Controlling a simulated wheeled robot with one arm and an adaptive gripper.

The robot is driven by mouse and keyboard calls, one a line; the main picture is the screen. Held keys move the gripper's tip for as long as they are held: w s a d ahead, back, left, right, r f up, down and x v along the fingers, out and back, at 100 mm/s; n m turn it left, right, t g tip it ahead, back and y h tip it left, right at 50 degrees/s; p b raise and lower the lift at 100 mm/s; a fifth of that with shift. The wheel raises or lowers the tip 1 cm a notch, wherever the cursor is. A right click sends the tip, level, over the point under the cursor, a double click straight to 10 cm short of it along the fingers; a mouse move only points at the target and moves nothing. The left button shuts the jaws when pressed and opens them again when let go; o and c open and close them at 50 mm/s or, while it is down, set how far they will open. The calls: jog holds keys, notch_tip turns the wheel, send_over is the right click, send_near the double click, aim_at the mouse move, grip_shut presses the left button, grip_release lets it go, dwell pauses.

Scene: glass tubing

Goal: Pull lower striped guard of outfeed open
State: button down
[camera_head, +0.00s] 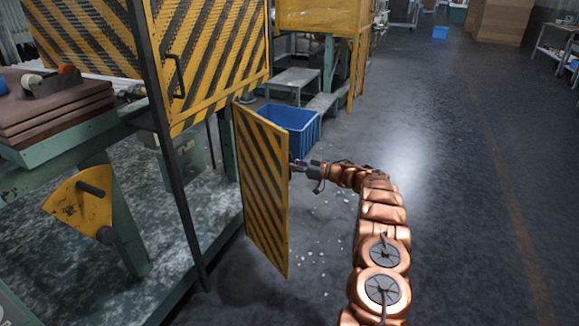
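The lower striped guard (262,190) is a yellow and black panel near the middle of the head view. It stands swung out from the machine frame, with its near edge toward me and a gap between it and the dark post. My gripper (297,166) is at the guard's right side, at the end of my copper-coloured arm. The guard's handle and my fingertips are small or hidden there, so I cannot tell whether the fingers are closed on anything.
A larger striped upper guard (212,52) with a dark handle hangs above. A blue bin (293,124) stands behind the lower guard. A dark post (178,190) and a green bench frame (112,215) are at left. The floor at right is open.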

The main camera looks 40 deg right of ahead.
jog(key=shift+w+d, duration=0.15)
jog(key=shift+d, duration=0.55)
jog(key=c, duration=1.2)
grip_release()
jog(key=v, duration=1.2)
